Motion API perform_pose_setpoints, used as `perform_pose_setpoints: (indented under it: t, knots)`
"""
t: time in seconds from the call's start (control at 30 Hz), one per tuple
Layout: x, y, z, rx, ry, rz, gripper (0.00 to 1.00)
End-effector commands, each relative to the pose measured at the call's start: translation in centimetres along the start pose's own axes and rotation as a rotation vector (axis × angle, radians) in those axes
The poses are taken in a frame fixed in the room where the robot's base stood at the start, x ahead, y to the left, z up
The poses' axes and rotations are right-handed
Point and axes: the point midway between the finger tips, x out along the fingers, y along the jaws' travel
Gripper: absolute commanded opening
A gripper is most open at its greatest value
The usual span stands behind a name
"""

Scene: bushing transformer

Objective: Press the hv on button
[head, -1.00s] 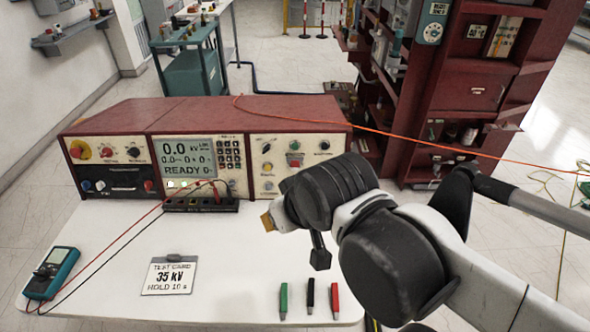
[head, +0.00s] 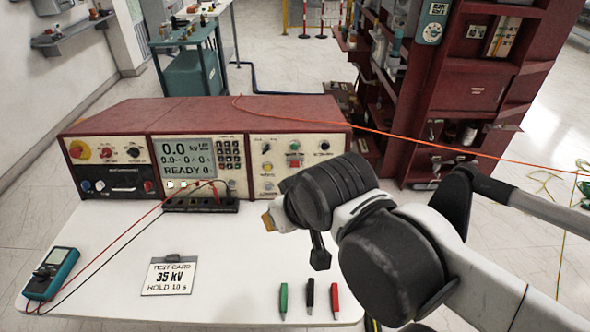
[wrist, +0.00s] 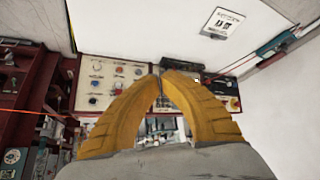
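The red tester console (head: 215,112) stands at the back of the white table. Its right-hand panel (head: 282,183) carries several knobs and coloured buttons, among them a red square button (head: 294,161) and yellowish ones below left. The labels are too small to read, so I cannot tell which is hv on. The screen (head: 184,158) reads 0.0 kV and READY. My gripper (head: 267,220) is in front of this panel, mostly hidden by my arm. In the wrist view its yellow fingers (wrist: 161,75) meet at the tips, empty; the button panel (wrist: 110,84) shows behind them, apart.
A black terminal strip (head: 200,203) with leads lies before the console. A teal meter (head: 52,272), test card (head: 170,276) and green, black and red probes (head: 310,296) lie on the table. An orange cable (head: 400,135) runs right past a red shelf (head: 455,95).

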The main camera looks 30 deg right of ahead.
Motion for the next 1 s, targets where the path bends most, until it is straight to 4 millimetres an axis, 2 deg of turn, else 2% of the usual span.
perform_pose_setpoints:
  t: [0.5,0.63,0.77,1.0]
  knots:
    - [0.0,0.0,0.0,0.000,0.000,0.000,0.00]
    - [0.8,0.1,-0.5,0.009,0.005,-0.007,0.00]
    - [3.0,0.6,-1.8,0.034,0.022,-0.024,0.00]
    - [10.0,2.9,-5.3,0.106,0.087,-0.071,0.00]
